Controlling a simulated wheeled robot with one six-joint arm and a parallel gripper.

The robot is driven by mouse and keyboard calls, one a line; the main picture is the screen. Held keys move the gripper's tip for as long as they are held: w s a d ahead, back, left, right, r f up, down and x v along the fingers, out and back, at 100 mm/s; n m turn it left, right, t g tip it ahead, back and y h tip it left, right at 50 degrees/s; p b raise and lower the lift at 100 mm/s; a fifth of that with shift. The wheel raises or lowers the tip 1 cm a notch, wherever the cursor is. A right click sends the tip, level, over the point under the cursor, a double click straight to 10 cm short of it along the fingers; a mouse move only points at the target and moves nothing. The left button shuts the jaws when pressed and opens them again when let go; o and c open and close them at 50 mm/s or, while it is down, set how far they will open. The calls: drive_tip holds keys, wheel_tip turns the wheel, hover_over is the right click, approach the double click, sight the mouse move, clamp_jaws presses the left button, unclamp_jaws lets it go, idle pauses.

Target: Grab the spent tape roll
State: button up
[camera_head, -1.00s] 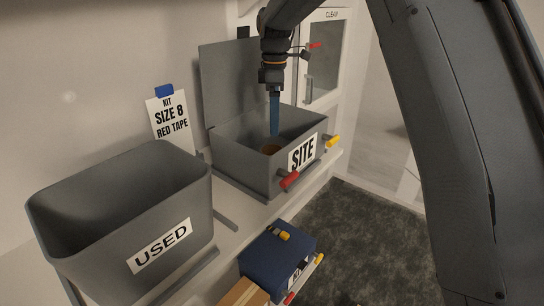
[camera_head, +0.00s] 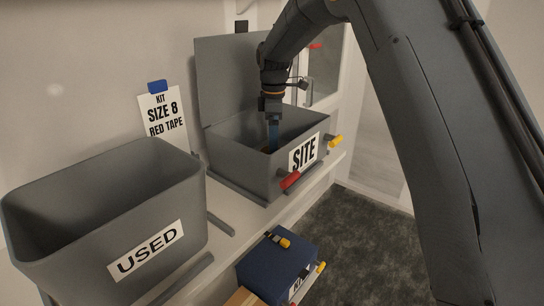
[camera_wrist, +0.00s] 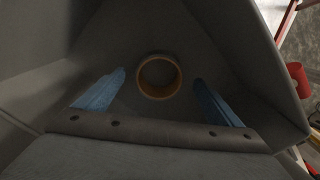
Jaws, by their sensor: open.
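The tape roll, a ring with an orange-brown inside (camera_wrist: 159,77), lies on the floor of the grey SITE box in the wrist view. My gripper (camera_head: 272,138) points down inside the box. In the wrist view its two blue fingers (camera_wrist: 160,97) are spread wide, one on each side of the roll in the picture. Neither finger visibly touches the roll.
A grey bin marked USED (camera_head: 192,205) stands at the front left of the shelf, its visible inside bare. A kit card (camera_head: 162,112) reads SIZE 8 RED TAPE. A blue case (camera_head: 275,258) sits below.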

wheel_tip(320, 180, down, 4)
drive_tip(key=shift+a+p, duration=0.15)
drive_tip(key=shift+p, duration=0.5)
drive_tip(key=c, duration=1.1)
drive_tip(key=shift+r, duration=0.15)
